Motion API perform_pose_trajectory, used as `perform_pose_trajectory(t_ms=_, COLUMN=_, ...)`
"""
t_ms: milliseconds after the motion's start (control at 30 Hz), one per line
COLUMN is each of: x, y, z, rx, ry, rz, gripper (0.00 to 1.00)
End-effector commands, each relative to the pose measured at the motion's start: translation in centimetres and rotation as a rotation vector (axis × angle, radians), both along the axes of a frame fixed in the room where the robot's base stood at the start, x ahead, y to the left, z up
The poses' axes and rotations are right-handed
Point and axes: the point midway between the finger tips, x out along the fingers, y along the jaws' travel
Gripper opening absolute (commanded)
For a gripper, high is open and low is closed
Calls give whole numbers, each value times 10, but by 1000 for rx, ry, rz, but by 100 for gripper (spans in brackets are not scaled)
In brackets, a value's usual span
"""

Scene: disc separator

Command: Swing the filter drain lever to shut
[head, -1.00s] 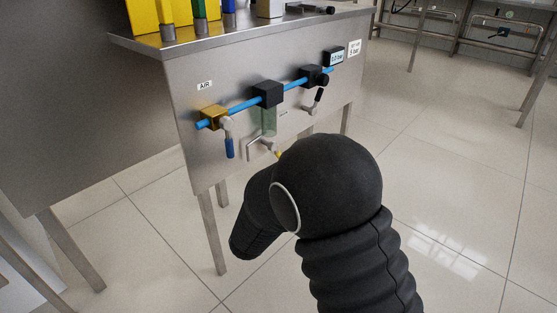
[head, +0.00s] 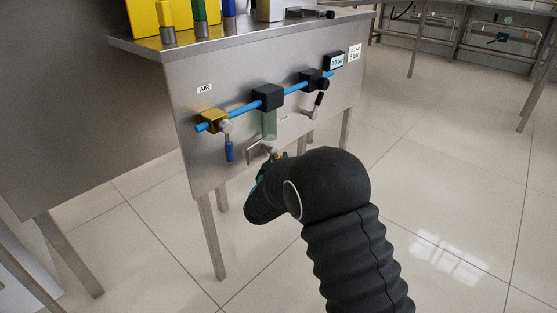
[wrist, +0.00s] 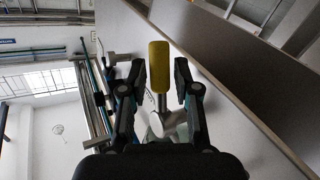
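The filter drain lever has a yellow handle (wrist: 159,68) on a grey metal stem, and it stands upright in the wrist view. My gripper (wrist: 160,80) is open, with one dark finger on each side of the yellow handle and a visible gap on both sides. In the head view the filter is a black block (head: 268,97) on the blue pipe, with a clear greenish bowl (head: 269,126) under it. The drain valve sits below the bowl. My arm hides most of the lever and my fingers in the head view.
A blue-handled air valve (head: 229,152) hangs left of the filter. A black-handled lever (head: 319,99) and a small display (head: 337,62) are to the right. The steel panel (head: 195,110) is close behind; the floor at right is clear.

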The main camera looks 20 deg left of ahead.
Motion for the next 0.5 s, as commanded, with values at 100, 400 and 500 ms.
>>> perform_pose_trajectory(t_ms=100, x=7, y=1, z=-1, rx=0, ry=1, rz=1, gripper=31)
perform_pose_trajectory(t_ms=400, x=9, y=1, z=0, rx=0, ry=1, rz=1, gripper=31)
perform_pose_trajectory(t_ms=500, x=9, y=1, z=0, rx=0, ry=1, rz=1, gripper=11)
